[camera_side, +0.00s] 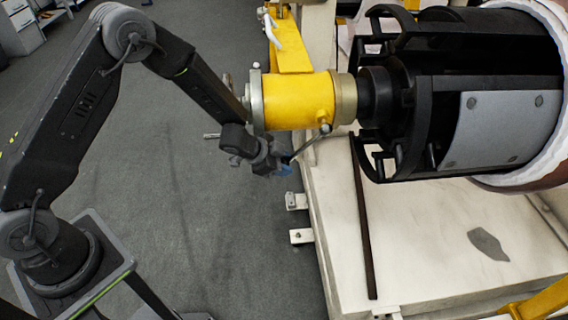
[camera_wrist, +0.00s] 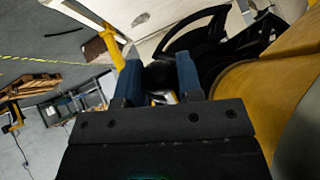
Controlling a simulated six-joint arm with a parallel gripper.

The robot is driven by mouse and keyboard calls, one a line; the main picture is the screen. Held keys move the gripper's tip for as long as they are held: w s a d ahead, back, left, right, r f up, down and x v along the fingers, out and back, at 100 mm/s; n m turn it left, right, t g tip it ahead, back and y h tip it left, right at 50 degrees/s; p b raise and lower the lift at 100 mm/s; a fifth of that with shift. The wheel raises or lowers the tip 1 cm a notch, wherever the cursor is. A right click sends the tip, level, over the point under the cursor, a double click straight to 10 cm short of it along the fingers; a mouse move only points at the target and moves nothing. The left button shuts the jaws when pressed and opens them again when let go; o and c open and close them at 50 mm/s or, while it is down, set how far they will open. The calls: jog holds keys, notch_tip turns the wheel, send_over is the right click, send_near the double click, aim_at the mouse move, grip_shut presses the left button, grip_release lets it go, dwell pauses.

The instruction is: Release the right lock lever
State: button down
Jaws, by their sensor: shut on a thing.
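The lock lever (camera_side: 308,143) is a thin metal rod running from a small round joint under the yellow cylinder (camera_side: 300,100) down and left to my gripper (camera_side: 278,165). My gripper is shut on the lever's end, just below the cylinder's left end. In the wrist view my gripper (camera_wrist: 159,80) has its two blue fingers on either side of a dark, rounded knob (camera_wrist: 160,75). The fingers mostly hide the held end in the side view. A second short metal rod (camera_side: 212,136) sticks out to the left behind my wrist.
The yellow cylinder joins a black slotted drum (camera_side: 430,110) holding a grey plate and a white-rimmed roll (camera_side: 560,100). A pale base (camera_side: 430,240) with a dark bar (camera_side: 363,220) lies below. Grey floor (camera_side: 210,230) is open to the left.

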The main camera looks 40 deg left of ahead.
jog(key=c, duration=1.1)
grip_release()
jog(key=shift+w+r, duration=0.15)
jog(key=shift+r, duration=0.05)
jog(key=o, duration=0.3)
jog(key=shift+f, duration=0.1)
jog(key=v, duration=1.4)
jog(key=shift+f, duration=0.1)
